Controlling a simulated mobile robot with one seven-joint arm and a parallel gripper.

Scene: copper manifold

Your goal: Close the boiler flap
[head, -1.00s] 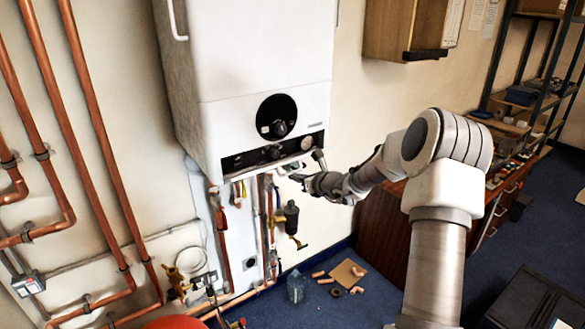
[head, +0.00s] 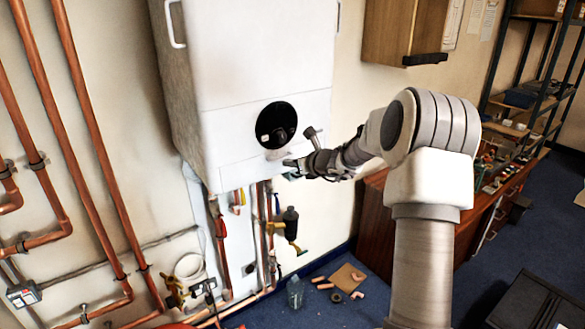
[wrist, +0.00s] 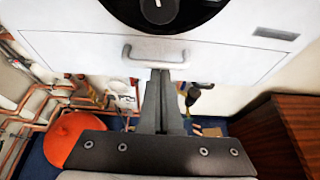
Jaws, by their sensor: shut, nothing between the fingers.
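The white boiler (head: 260,60) hangs on the wall. Its flap (head: 250,170) stands up across the lower front, covering the control strip, and looks flush with the front. In the wrist view the flap (wrist: 75,50) fills the upper part, with thin seams around it and a grey bar handle (wrist: 155,53) at its middle. My gripper (head: 292,165) is at the lower right of the boiler front. In the wrist view my gripper (wrist: 160,78) is shut and empty, with its fingertips just below the handle; I cannot tell whether they touch it.
A round black dial (head: 276,125) sits above the flap. Copper pipes (head: 95,140) run down the wall at left, and valves (head: 290,222) hang under the boiler. A wooden cabinet (head: 405,30) and a brown desk (head: 376,215) stand at right.

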